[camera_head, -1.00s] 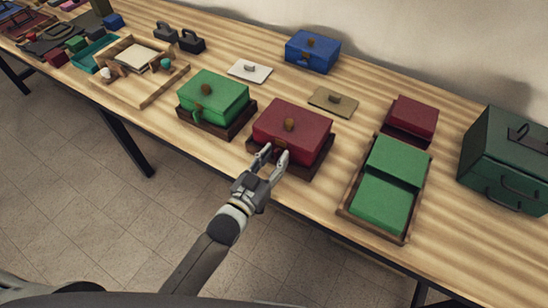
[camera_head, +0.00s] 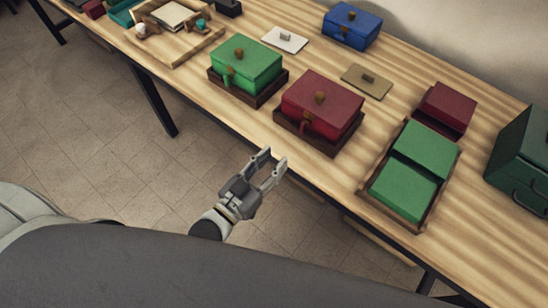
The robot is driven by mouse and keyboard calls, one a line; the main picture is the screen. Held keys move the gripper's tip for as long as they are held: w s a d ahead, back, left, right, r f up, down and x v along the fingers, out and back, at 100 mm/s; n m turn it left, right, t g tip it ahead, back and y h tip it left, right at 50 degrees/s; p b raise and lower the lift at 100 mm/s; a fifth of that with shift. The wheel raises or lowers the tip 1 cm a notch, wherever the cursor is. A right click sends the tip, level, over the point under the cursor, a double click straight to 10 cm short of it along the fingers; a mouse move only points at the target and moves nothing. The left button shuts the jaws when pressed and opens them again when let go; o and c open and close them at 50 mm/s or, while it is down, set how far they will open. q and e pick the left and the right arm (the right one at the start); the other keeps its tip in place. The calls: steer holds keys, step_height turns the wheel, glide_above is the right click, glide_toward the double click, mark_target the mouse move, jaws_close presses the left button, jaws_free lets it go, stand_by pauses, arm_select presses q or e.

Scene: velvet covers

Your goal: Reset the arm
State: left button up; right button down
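My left gripper (camera_head: 267,168) is in the lower middle of the head view, in front of the table's near edge and over the tiled floor. Its two fingers are apart with nothing between them. The red box (camera_head: 322,102), with a brown knob, sits on a dark wooden base on the table beyond the gripper. The gripper is clear of it. The green box (camera_head: 246,62) sits on a similar base to its left. My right gripper is not in view.
The wooden table (camera_head: 290,160) runs diagonally across the view. An open green box (camera_head: 403,190), a dark green case (camera_head: 525,158), a blue box (camera_head: 350,25), a tan lid (camera_head: 366,84) and a white lid (camera_head: 284,41) stand on it. The floor (camera_head: 110,170) before the table is clear.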

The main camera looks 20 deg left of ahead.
arm_select(q)
steer(key=shift+f, duration=0.1)
stand_by(0.3)
steer(key=s+a+f+n+g+y, duration=0.1)
steer(key=s+a+f+g+y, duration=0.15)
steer(key=f, duration=1.15)
steer(key=s+a+f+g+y, duration=0.2)
steer(key=s+a+f+g, duration=0.2)
steer(key=f, duration=0.9)
steer(key=s+a+f+g+y, duration=0.1)
steer(key=s+a+f+g, duration=0.2)
steer(key=s+f, duration=0.6)
steer(key=s+a+f+g+y, duration=0.1)
steer(key=s+a+f+g, duration=0.2)
steer(key=s+f+g, duration=0.3)
steer(key=s+f, duration=0.4)
steer(key=s, duration=0.6)
steer(key=shift+a+f+n, duration=0.2)
steer(key=shift+n, duration=0.2)
steer(key=shift+y, duration=0.25)
